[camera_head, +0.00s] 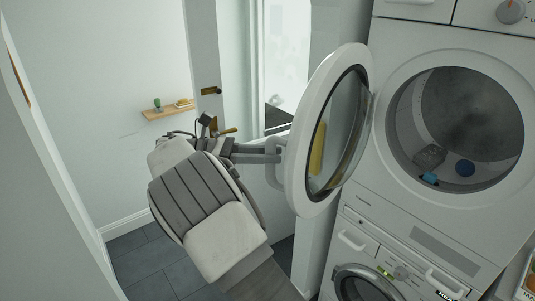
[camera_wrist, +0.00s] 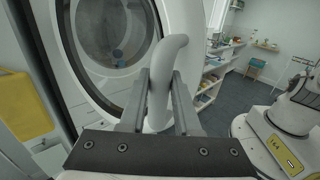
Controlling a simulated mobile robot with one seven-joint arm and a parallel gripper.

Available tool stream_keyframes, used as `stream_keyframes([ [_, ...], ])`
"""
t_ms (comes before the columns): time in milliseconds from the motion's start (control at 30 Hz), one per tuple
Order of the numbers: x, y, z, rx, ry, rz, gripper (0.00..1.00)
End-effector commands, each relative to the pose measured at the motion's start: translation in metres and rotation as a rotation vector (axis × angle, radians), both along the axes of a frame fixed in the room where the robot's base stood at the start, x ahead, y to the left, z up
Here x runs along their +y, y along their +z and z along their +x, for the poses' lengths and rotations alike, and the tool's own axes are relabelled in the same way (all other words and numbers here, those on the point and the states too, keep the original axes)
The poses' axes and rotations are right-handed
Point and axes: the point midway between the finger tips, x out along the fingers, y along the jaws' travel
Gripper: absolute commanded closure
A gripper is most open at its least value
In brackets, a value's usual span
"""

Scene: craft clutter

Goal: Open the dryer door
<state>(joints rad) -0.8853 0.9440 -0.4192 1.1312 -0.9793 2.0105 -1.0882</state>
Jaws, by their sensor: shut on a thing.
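The dryer (camera_head: 392,75) is the upper white machine at the right of the head view. Its round door (camera_head: 302,165) stands swung out to the left, well clear of the drum opening. Inside the dark drum lie a blue item (camera_head: 465,168) and a grey item (camera_head: 430,157). My gripper (camera_head: 278,153) is shut on the white door handle (camera_wrist: 172,52) at the door's outer edge. In the wrist view, my gripper (camera_wrist: 161,95) has one finger on each side of the handle. The door's ring and glass show to the left there.
A white washer (camera_head: 350,240) stands below the dryer. A small wooden shelf (camera_head: 167,112) hangs on the wall at the left. A doorway with a brass handle is behind my arm. White shelves (camera_wrist: 212,80) stand farther off in the wrist view, with bare grey floor (camera_wrist: 240,95) beside them.

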Motion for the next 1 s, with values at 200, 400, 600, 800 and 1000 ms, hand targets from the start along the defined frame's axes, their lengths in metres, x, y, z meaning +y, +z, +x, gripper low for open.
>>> stream_keyframes([
  [200, -0.003, 0.001, 0.001, -0.004, -0.002, -0.002, 0.39],
  [400, -0.001, 0.001, 0.001, -0.002, -0.001, -0.001, 0.39],
  [600, 0.003, 0.000, 0.001, -0.001, -0.001, -0.002, 0.39],
  [800, 0.020, -0.001, 0.001, -0.004, 0.000, -0.004, 0.39],
  [1000, 0.037, 0.000, 0.002, -0.003, -0.004, -0.004, 0.39],
])
